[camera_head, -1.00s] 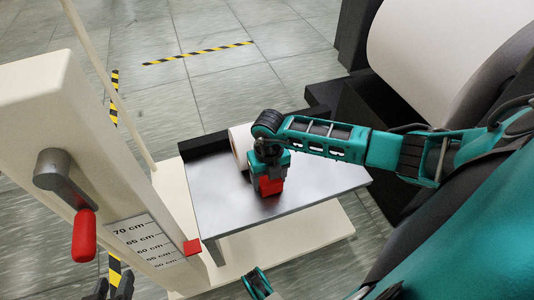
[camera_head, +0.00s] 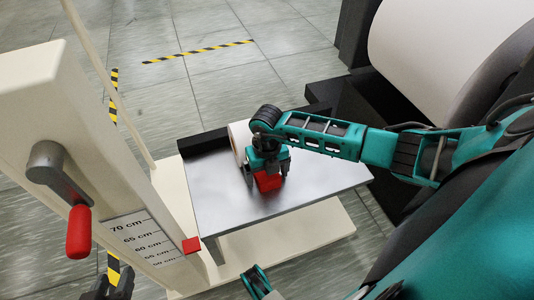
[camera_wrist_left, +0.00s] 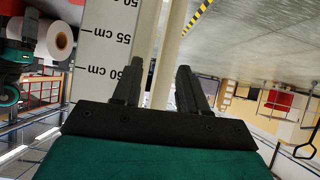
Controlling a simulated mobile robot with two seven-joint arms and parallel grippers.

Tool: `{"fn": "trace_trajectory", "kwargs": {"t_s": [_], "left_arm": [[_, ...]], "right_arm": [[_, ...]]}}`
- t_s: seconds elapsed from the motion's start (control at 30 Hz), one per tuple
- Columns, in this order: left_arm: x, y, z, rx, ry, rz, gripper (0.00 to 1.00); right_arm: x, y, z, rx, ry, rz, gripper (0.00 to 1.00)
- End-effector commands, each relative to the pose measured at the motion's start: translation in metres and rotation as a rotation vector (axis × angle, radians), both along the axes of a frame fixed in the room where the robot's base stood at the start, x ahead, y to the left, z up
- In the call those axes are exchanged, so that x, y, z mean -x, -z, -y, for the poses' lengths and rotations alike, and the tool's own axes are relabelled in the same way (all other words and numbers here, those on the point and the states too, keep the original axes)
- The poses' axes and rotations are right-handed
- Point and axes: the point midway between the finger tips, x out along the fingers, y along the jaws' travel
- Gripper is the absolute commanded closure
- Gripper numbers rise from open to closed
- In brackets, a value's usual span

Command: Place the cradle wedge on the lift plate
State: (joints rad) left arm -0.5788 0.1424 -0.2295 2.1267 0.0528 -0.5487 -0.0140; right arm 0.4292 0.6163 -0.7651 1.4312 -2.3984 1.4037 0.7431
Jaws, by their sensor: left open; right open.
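The red cradle wedge (camera_head: 268,181) lies on the grey metal lift plate (camera_head: 310,180), close to a white roll; part of it is hidden by my gripper. My right gripper (camera_head: 268,174) is just above the plate with its fingers open around the wedge; I cannot tell whether they touch it. My left gripper (camera_head: 108,288) is low at the bottom left, in front of the lift's column, away from the plate. The left wrist view shows it open and empty (camera_wrist_left: 160,88).
The white roll (camera_head: 237,138) rests on the plate by a black back stop (camera_head: 203,143). The cream lift column (camera_head: 60,110) has a red-handled crank (camera_head: 79,232) and a centimetre scale (camera_head: 146,243). A large white roll (camera_head: 440,60) sits in the machine at right.

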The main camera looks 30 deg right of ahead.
Motion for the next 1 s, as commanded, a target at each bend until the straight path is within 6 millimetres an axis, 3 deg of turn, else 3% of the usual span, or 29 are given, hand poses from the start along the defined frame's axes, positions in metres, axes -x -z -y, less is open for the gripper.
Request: {"fn": "trace_trajectory", "kwargs": {"t_s": [0.23,0.5,0.7,1.0], "left_arm": [[0.000,-0.006,-0.002,-0.003,-0.004,-0.001,0.57],[-0.001,-0.021,-0.008,-0.011,-0.018,0.012,0.57],[0.003,-0.021,-0.011,-0.018,-0.020,0.006,0.57],[0.006,-0.021,-0.012,-0.026,-0.015,-0.001,0.57]], "right_arm": [[-0.001,-0.019,0.001,0.001,0.000,0.002,0.07],[-0.001,-0.078,0.000,0.001,-0.001,0.003,0.07],[0.000,-0.110,0.000,0.000,-0.001,0.002,0.07],[0.000,-0.124,0.000,0.000,0.000,0.000,0.07]]}}
